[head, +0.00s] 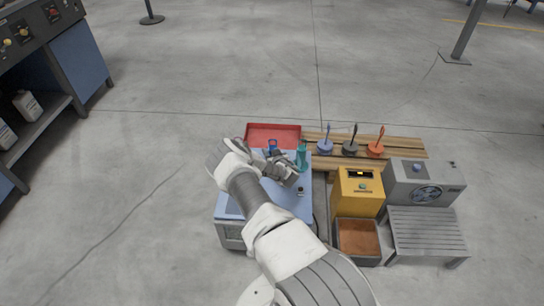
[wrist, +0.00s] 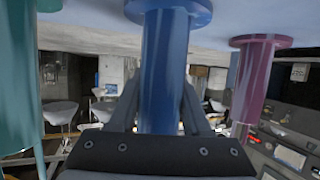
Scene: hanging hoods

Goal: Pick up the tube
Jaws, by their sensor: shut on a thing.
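My gripper (head: 284,172) is over the light blue bench unit (head: 296,201). In the wrist view, its two fingers (wrist: 161,98) stand on either side of a blue tube (wrist: 167,60) and are shut on it. The tube's wide flange is at the top of that view, near the pale blue surface; I cannot tell whether it touches. The blue tube's end also shows behind my gripper in the head view (head: 272,145). A teal tube (head: 301,156) stands just right of my gripper; it fills the left edge of the wrist view (wrist: 20,80). A magenta tube (wrist: 252,85) is on the right.
A red tray (head: 272,131) lies behind the unit. Wooden slats (head: 405,146) hold blue, dark and orange-red handled items. A yellow box (head: 358,190), a brown-filled bin (head: 358,238), a grey fan unit (head: 425,180) and a slatted stand (head: 428,232) are right. Open floor lies left.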

